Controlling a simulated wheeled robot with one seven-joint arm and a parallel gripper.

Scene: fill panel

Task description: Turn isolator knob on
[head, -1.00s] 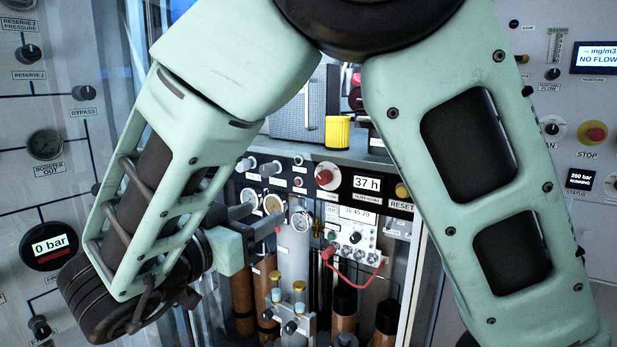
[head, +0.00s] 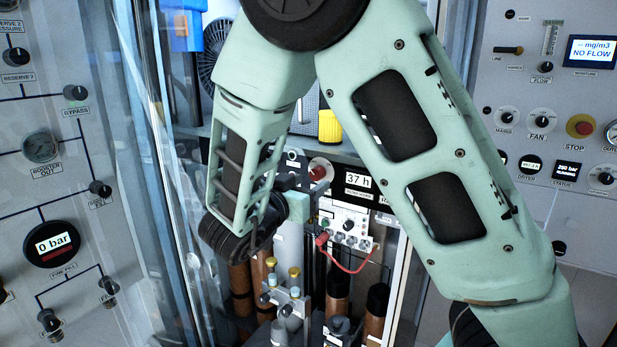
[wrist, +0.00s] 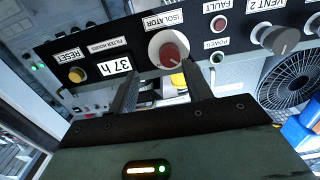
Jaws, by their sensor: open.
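The isolator knob (wrist: 172,54) is a red round knob on a white disc, under the label "ISOLATOR" on the black panel strip; the wrist view is upside down. It also shows in the head view (head: 319,170), just above my gripper. My gripper (wrist: 160,70) is open and empty. Its two dark fingers reach toward the panel, with the knob just beyond the tips, nearer the right finger. I see no clear contact. In the head view my gripper (head: 312,196) is partly hidden by my own wrist.
The "37 h" display (head: 358,181) and the reset button (wrist: 77,74) sit beside the knob. A vent knob (wrist: 280,38) is on the other side. A yellow cylinder (head: 329,127) stands on the shelf above. A red cable (head: 345,266) loops below. Glass edges the cabinet's left.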

